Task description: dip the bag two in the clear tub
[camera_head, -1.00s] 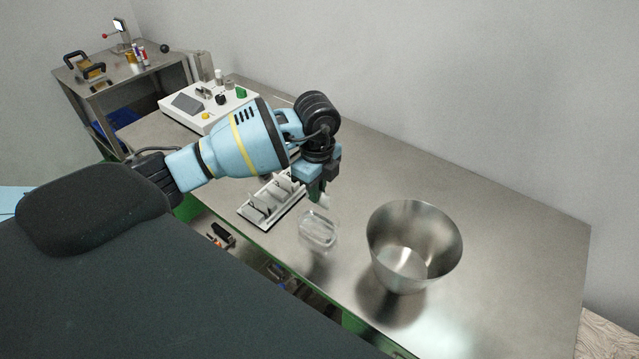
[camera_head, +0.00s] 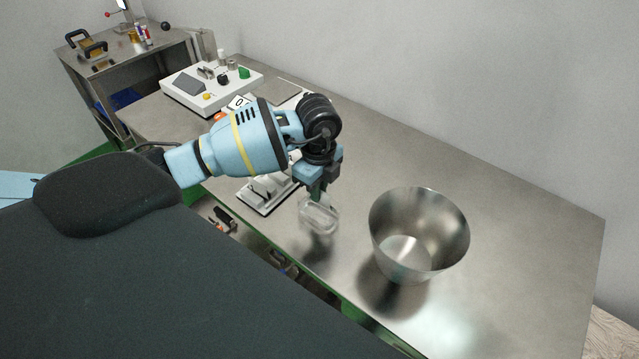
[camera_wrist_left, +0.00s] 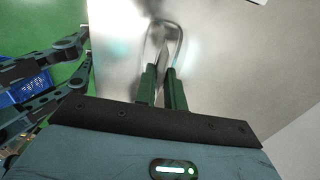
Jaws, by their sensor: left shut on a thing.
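The clear tub (camera_head: 319,221) is a small see-through dish on the steel table in the head view. Its rounded rim (camera_wrist_left: 181,40) also shows in the left wrist view. My left gripper (camera_head: 318,193) points down right over the tub, its fingertips at the rim. In the left wrist view the green fingers (camera_wrist_left: 163,82) are close together on a thin pale bag (camera_wrist_left: 160,76). The bag hangs toward the tub; how deep it sits is hard to tell. A white rack (camera_head: 262,193) with pale upright pieces stands left of the tub, partly behind my gripper.
A big steel bowl (camera_head: 418,235) stands right of the tub. A white control box (camera_head: 212,86) with knobs is at the far left of the table. The table's front edge runs close to the tub.

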